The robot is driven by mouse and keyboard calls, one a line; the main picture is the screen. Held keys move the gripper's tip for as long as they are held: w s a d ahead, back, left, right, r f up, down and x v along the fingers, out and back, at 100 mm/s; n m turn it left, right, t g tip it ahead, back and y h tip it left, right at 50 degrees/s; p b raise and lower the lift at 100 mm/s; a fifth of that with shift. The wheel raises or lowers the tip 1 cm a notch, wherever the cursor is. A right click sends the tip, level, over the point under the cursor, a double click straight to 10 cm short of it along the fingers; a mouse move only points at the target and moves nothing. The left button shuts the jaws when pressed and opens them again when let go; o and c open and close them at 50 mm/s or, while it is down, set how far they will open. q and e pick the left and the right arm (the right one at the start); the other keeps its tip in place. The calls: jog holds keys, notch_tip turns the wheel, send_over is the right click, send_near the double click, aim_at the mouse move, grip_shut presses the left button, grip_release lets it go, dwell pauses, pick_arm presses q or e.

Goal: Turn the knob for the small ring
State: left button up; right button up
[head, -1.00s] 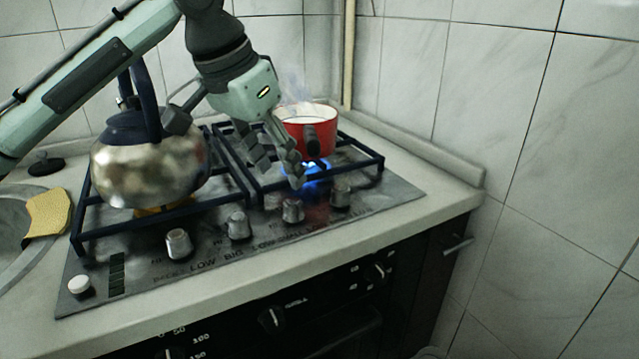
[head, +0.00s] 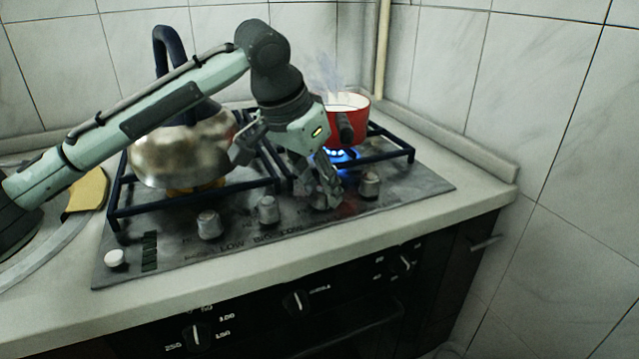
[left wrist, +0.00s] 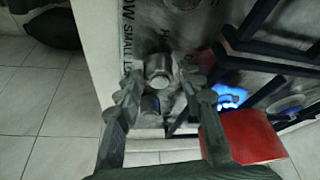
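The stove knobs stand in a row on the front of the hob: one at the left (head: 208,225), one beside it (head: 267,209), a third partly covered by my gripper, and one at the right (head: 370,184). My left gripper (head: 322,190) is open and reaches down at the third knob. In the left wrist view, its fingers are spread, with that knob (left wrist: 158,68) between or just beyond the tips and the rightmost knob (left wrist: 150,104) close by. I cannot tell whether a finger touches. A blue flame ring (head: 340,155) burns under the red pot (head: 350,105). My right gripper is not in view.
A steel kettle (head: 180,155) stands on the left grate, behind my left arm. Dark grate bars (head: 395,150) surround the burners. A white button (head: 115,258) is at the hob's front left. The counter edge and oven panel (head: 255,315) lie in front.

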pick_arm(q)
grip_shut()
jog(key=shift+m, duration=0.3)
jog(key=m+g+h, duration=0.1)
jog(key=m, duration=0.2)
jog(key=shift+w+m, duration=0.15)
jog(key=shift+m, duration=0.15)
jog(key=m+g, duration=0.2)
jog(key=m, duration=0.2)
jog(key=shift+w, duration=0.1)
jog(key=m+g, duration=0.1)
jog(key=m, duration=0.2)
jog(key=m+g, duration=0.1)
jog(key=m, duration=0.2)
jog(key=shift+w+m+y, duration=0.15)
jog(key=shift+m+y, duration=0.15)
jog(key=shift+m, duration=0.1)
jog(key=m, duration=0.2)
jog(key=m+g+y, duration=0.1)
jog(key=m, duration=0.2)
jog(key=shift+w+r+g+y, duration=0.1)
jog(key=shift+g+y, duration=0.2)
jog(key=shift+d+m, duration=0.1)
jog(key=shift+m, duration=0.2)
